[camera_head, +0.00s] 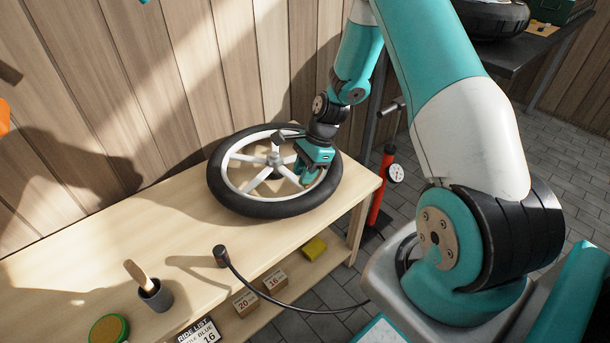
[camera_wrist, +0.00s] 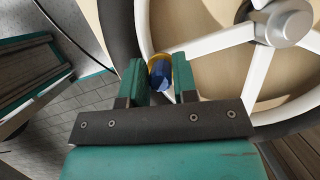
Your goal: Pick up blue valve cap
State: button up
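The blue valve cap (camera_wrist: 161,76) shows in the wrist view, with a yellow-gold rim at its far end. It lies between the two green fingers of my gripper (camera_wrist: 160,68), very close to both. I cannot tell whether the fingers press on it or only stand around it. In the head view my gripper (camera_head: 307,179) reaches down at the right side of the spoked wheel (camera_head: 224,189), inside the tyre. The cap is not clearly visible there.
The wheel lies flat on the wooden workbench (camera_head: 140,250). A dark cup with a wooden-handled tool (camera_head: 156,295), a green round tin (camera_head: 108,330) and a black hose end (camera_head: 221,256) are on the front part. A red pump (camera_head: 382,185) stands beyond the right edge.

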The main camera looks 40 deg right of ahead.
jog(key=c, duration=0.4)
jog(key=shift+r, duration=0.1)
